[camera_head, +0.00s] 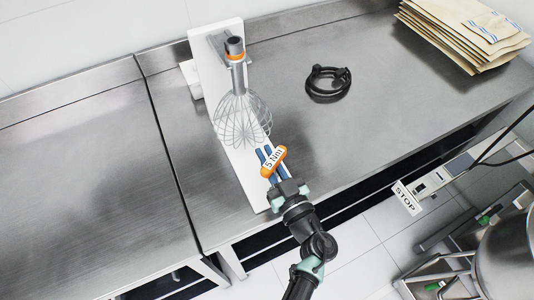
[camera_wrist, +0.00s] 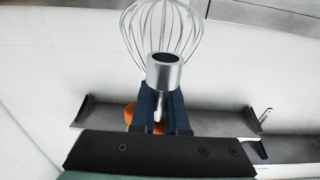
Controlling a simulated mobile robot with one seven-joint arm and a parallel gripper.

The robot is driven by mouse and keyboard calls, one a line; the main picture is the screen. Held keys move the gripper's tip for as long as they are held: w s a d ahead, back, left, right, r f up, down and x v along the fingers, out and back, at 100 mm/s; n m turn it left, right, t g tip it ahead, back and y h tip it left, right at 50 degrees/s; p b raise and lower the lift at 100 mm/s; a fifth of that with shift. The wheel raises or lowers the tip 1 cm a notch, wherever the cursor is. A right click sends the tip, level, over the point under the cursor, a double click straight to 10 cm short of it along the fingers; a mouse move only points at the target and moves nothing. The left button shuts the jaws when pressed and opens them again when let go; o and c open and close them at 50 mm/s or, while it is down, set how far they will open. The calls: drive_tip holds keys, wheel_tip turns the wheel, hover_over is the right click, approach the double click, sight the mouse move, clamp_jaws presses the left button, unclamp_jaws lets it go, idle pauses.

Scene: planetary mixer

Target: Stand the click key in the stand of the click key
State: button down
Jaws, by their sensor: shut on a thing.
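The click key (camera_head: 273,161) has an orange handle with a white label reading "5 Nm". My gripper (camera_head: 270,164) is shut on it, with blue fingers at the handle, in front of the white base in the head view. The wrist view shows a bit of the orange handle (camera_wrist: 131,113) beside my blue fingers. A hollow steel cylinder (camera_wrist: 165,72) overlaps the fingertips there; I cannot tell whether it belongs to the key or the whisk. I cannot clearly make out a separate stand for the key; the white stand (camera_head: 208,75) carries a wire whisk.
The wire whisk (camera_head: 242,115) hangs close by my gripper and fills the top of the wrist view. A black ring-shaped part (camera_head: 327,84) lies on the steel table (camera_head: 380,105). Paper sacks (camera_head: 465,35) lie at the back right. The left table top is clear.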

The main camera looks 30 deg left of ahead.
drive_tip(key=shift+r, duration=0.2)
drive_tip(key=shift+f+b, duration=1.5)
drive_tip(key=shift+f, duration=1.15)
drive_tip(key=shift+f, duration=1.05)
drive_tip(key=c, duration=0.8)
unclamp_jaws()
drive_tip(key=shift+c, duration=0.2)
drive_tip(key=b+v, duration=0.1)
drive_tip(key=v, duration=1.2)
